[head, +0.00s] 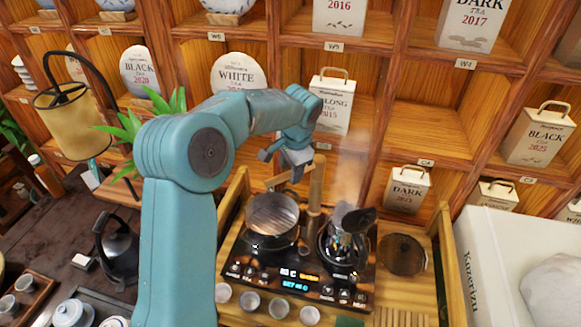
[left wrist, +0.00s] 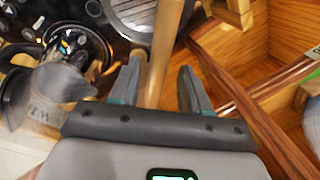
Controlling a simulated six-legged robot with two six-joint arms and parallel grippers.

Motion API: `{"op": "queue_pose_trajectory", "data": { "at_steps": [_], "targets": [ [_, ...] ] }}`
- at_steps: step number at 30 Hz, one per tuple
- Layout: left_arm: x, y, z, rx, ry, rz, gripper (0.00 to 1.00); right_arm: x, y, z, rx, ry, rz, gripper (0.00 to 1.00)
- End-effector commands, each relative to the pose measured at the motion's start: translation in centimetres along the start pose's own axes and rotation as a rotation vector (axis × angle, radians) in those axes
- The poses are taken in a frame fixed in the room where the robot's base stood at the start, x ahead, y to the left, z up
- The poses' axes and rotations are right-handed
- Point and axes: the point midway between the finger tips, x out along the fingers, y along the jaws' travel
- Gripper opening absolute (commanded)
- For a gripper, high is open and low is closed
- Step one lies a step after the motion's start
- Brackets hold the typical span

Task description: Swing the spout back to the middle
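The bamboo spout (head: 281,179) reaches left from an upright bamboo post (head: 316,186) at the back of the tea stove, toward the side of the ridged round pan (head: 272,213). My left gripper (head: 298,170) is above the spout, close to the post. In the left wrist view the bamboo rod (left wrist: 163,50) runs between the two fingers of my left gripper (left wrist: 162,86). The fingers are apart, with the rod nearer the left one and a clear gap on the right. Whether a finger touches it I cannot tell. My right gripper is not in view.
A glass kettle (head: 343,240) steams on the right burner, close to the post; it also shows in the left wrist view (left wrist: 75,48). Small cups (head: 250,301) line the stove's front. A round dark lid (head: 403,254) lies right. Wooden shelves (head: 430,128) stand close behind.

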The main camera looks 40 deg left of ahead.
Motion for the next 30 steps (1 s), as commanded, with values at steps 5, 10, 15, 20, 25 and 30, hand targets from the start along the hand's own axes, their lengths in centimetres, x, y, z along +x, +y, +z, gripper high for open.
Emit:
{"op": "queue_pose_trajectory", "data": {
  "at_steps": [5, 10, 15, 20, 25, 30],
  "targets": [
    [-0.1, 0.1, 0.0, 0.001, 0.002, 0.001, 0.00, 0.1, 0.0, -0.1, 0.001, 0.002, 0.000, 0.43],
    [-0.1, 0.1, 0.1, 0.002, -0.001, 0.000, 0.00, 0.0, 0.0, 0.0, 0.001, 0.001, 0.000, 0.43],
    [-0.1, 0.0, 0.3, 0.000, -0.005, 0.000, 0.00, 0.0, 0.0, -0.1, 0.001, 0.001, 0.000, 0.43],
    [-0.2, 0.1, 0.2, -0.004, -0.005, 0.000, 0.00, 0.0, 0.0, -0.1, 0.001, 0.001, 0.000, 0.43],
    [-0.2, 0.4, 0.2, -0.044, -0.013, -0.002, 0.00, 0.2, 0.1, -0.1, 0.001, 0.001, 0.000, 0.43],
    [-0.3, 1.1, 0.1, -0.136, -0.031, -0.002, 0.00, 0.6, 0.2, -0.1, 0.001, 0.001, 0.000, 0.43]
  ]
}}
